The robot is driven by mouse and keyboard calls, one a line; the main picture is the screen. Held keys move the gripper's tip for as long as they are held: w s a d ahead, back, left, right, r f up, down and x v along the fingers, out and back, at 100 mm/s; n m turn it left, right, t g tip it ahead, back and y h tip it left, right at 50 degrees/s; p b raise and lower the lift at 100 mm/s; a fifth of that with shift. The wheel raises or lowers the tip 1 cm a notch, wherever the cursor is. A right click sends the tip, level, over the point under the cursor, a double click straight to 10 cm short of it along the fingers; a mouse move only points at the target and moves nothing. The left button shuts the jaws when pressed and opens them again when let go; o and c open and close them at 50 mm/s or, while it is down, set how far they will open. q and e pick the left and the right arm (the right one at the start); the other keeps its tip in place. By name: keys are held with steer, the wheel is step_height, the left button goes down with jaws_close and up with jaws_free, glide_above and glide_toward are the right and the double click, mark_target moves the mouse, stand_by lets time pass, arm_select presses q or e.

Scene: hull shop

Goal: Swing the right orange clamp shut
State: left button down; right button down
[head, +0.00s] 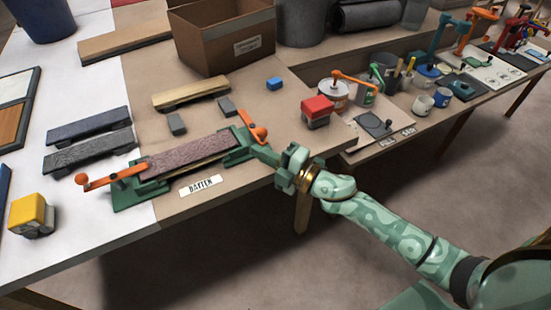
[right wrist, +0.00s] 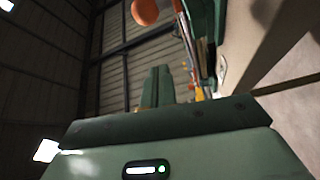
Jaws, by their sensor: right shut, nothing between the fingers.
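The right orange clamp (head: 250,124) is at the right end of a green fixture (head: 150,195) on the table. Its lever slants, with a round knob at its lower right end. The knob (right wrist: 145,11) and part of the lever also show in the right wrist view. My right gripper (head: 263,152) is shut and empty just below the knob; I cannot tell whether it touches it. Its closed fingers (right wrist: 158,88) show in the right wrist view. A left orange clamp (head: 105,180) is at the fixture's other end. A reddish speckled strip (head: 190,155) lies between the clamps. My left gripper is out of view.
A name label (head: 200,186) lies in front of the fixture. Grey blocks (head: 177,124), a wooden strip (head: 190,92) and a red-topped block (head: 317,112) lie behind and beside it. A cardboard box (head: 222,40) stands farther back. The table's front edge is close to my right gripper.

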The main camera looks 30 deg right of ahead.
mark_target(263, 140)
steer(key=x, duration=0.3)
steer(key=shift+w+a, duration=0.2)
steer(key=shift+w, duration=0.2)
steer(key=d, duration=0.1)
steer(key=d+b, duration=0.1)
steer(key=w+f+b, duration=0.1)
steer(key=shift+d, duration=0.4)
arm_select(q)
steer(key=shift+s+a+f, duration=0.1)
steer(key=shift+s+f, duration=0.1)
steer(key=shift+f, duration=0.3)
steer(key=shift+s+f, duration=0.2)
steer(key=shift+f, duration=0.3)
arm_select(e)
steer(key=shift+w+d+r, duration=0.1)
steer(key=shift+d+r, duration=0.05)
steer(key=shift+d, duration=0.25)
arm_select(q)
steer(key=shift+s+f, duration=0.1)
arm_select(e)
steer(key=shift+d, duration=0.15)
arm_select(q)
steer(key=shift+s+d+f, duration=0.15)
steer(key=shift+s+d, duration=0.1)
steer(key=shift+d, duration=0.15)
arm_select(e)
steer(key=shift+d+n+g+y, duration=0.2)
steer(key=shift+n+g+y, duration=0.25)
steer(key=shift+y, duration=0.25)
